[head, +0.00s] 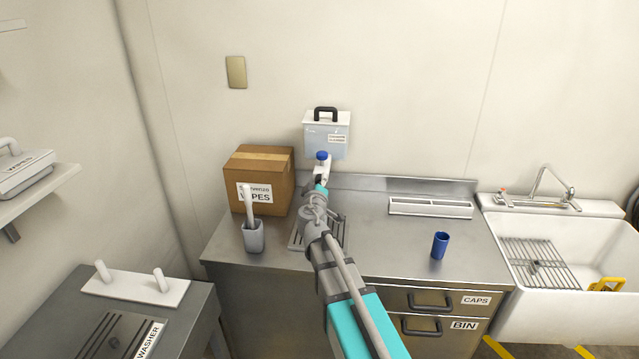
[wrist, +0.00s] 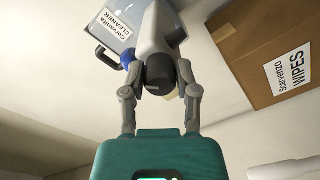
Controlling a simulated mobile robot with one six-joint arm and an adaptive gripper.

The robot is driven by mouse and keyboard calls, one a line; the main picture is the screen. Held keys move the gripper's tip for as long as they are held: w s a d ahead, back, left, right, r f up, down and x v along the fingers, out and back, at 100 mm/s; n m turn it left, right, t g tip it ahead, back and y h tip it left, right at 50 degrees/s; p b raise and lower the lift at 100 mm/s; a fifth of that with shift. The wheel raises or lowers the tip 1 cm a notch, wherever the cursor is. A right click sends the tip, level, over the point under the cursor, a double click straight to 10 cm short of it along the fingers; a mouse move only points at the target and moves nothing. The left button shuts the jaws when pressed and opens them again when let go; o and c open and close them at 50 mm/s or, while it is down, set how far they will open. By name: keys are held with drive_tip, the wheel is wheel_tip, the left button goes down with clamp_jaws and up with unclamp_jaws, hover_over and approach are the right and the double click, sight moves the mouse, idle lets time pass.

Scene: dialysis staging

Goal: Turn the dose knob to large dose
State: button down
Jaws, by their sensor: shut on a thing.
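The cleaner dispenser (head: 326,138) is a pale box with a black handle on the back wall. Its label (wrist: 116,32) reads CLEANER in the wrist view. A white spout-like body (head: 322,168) sits below it, with a blue cap-like part (head: 322,155) that also shows in the wrist view (wrist: 127,58). A dark round knob (wrist: 160,74) faces the wrist camera at the end of the white body. My gripper (wrist: 158,82) has its fingers on both sides of this knob and is shut on it. No dose marks are readable. In the head view my arm hides most of the knob.
A cardboard wipes box (head: 262,180) stands left of the dispenser, close to my gripper. A grey cup with a brush (head: 254,236) and a blue cup (head: 440,245) stand on the steel counter (head: 390,240). A sink (head: 560,300) is at the right.

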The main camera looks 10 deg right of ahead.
drive_tip(key=m, duration=0.3)
drive_tip(key=shift+m, duration=0.4)
drive_tip(key=m, duration=0.4)
drive_tip(key=shift+f, duration=0.1)
drive_tip(key=shift+c, duration=1.9)
unclamp_jaws()
drive_tip(key=shift+s+a, duration=0.1)
drive_tip(key=v, duration=1.1)
drive_tip(key=shift+s, duration=0.35)
